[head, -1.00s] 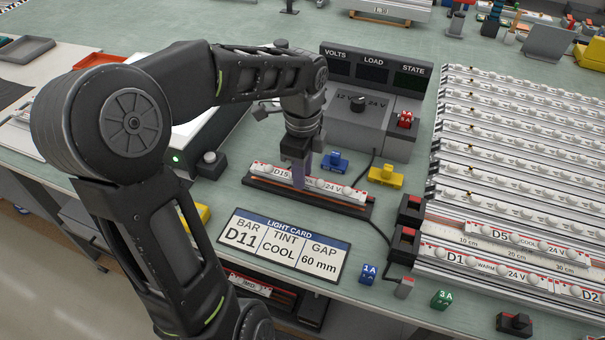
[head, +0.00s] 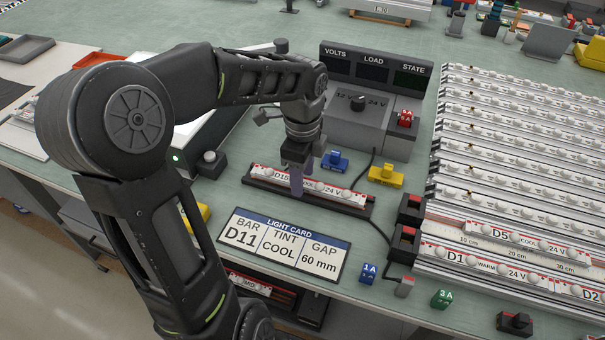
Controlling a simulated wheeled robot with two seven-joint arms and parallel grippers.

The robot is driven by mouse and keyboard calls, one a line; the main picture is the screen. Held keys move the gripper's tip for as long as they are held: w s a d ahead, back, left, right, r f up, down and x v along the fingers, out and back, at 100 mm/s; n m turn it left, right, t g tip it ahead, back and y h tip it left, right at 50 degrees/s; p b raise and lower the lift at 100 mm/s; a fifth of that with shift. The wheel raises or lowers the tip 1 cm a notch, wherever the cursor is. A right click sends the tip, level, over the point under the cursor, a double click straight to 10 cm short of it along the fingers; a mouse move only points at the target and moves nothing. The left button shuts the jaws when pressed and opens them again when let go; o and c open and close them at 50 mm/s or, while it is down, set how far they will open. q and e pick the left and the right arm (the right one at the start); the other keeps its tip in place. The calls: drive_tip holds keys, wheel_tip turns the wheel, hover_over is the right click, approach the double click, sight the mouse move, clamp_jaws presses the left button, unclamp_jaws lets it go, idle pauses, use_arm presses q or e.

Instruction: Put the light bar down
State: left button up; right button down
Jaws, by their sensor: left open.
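The light bar (head: 331,189), marked D15, COOL and 24 V, lies along a dark holder (head: 262,186) in the middle of the bench. It is a white strip with red parts and round white lamps. My left gripper (head: 297,184) points down at the bar's left half, its jaws open. The fingers hide part of the bar's label, and I cannot tell whether they touch it. My right gripper is not in view.
A test unit (head: 363,110) with dark displays stands behind. Blue (head: 334,161) and yellow (head: 386,175) clips sit close behind the bar. A light card (head: 284,246) lies in front. Racked light bars (head: 520,150) fill the right side.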

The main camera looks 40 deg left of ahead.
use_arm(q)
wheel_tip(320, 180, up, 12)
drive_tip(key=shift+r+p, duration=0.2)
drive_tip(key=shift+p, duration=0.2)
drive_tip(key=shift+f, duration=0.1)
idle(1.6)
